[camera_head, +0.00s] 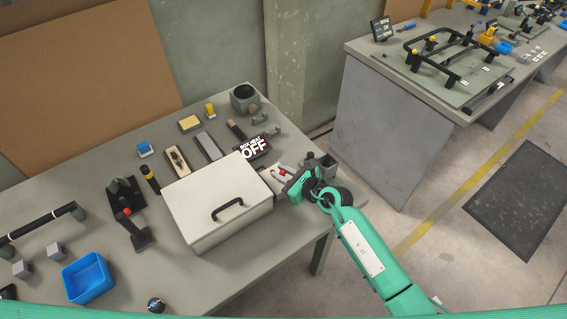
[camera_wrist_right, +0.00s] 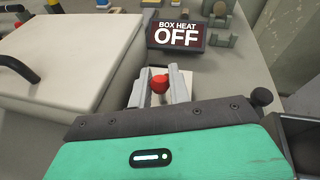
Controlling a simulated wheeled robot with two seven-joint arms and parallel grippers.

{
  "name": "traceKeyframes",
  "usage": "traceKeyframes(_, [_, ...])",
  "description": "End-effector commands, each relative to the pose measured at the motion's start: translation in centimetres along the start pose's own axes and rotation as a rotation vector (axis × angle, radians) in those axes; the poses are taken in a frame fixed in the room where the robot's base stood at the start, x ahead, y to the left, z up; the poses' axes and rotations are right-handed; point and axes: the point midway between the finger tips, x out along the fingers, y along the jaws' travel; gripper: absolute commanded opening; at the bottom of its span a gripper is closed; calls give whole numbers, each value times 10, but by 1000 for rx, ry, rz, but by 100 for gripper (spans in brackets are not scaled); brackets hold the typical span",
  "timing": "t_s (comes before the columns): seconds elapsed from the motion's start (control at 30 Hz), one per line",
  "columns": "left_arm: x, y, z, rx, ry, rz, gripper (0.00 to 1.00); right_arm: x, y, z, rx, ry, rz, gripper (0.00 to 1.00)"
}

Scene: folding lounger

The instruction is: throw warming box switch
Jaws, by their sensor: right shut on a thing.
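The warming box (camera_head: 215,199) is a pale box with a closed lid and a black handle, in the middle of the bench. A sign (camera_head: 253,147) behind it reads "BOX HEAT OFF"; it also shows in the right wrist view (camera_wrist_right: 178,36). The switch (camera_head: 282,173) has a red knob on a pale base, just right of the box. My right gripper (camera_head: 283,176) is at the switch. In the right wrist view its fingers stand either side of the red knob (camera_wrist_right: 159,83) and are shut on it. My left gripper is not in view.
Behind the box lie a yellow sponge (camera_head: 190,123), a brush-like tool (camera_head: 177,161) and a round dark pot (camera_head: 244,98). A blue tray (camera_head: 87,277) and a red-knobbed clamp (camera_head: 130,214) are on the left. A dark open container (camera_head: 326,165) stands right of my gripper.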

Motion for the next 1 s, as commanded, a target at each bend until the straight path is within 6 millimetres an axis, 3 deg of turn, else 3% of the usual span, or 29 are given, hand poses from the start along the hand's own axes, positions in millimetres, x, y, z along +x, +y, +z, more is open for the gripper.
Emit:
traceKeyframes(0.03, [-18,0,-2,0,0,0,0,-2,-2,9,5,21,4,0])
traceKeyframes(0.5, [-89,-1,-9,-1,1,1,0,10,-4,11,44,218,42,0])
traceKeyframes(0.8, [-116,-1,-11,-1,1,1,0,19,-6,10,74,374,72,0])
traceKeyframes(1.0, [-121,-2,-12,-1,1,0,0,28,-8,7,99,507,98,0])
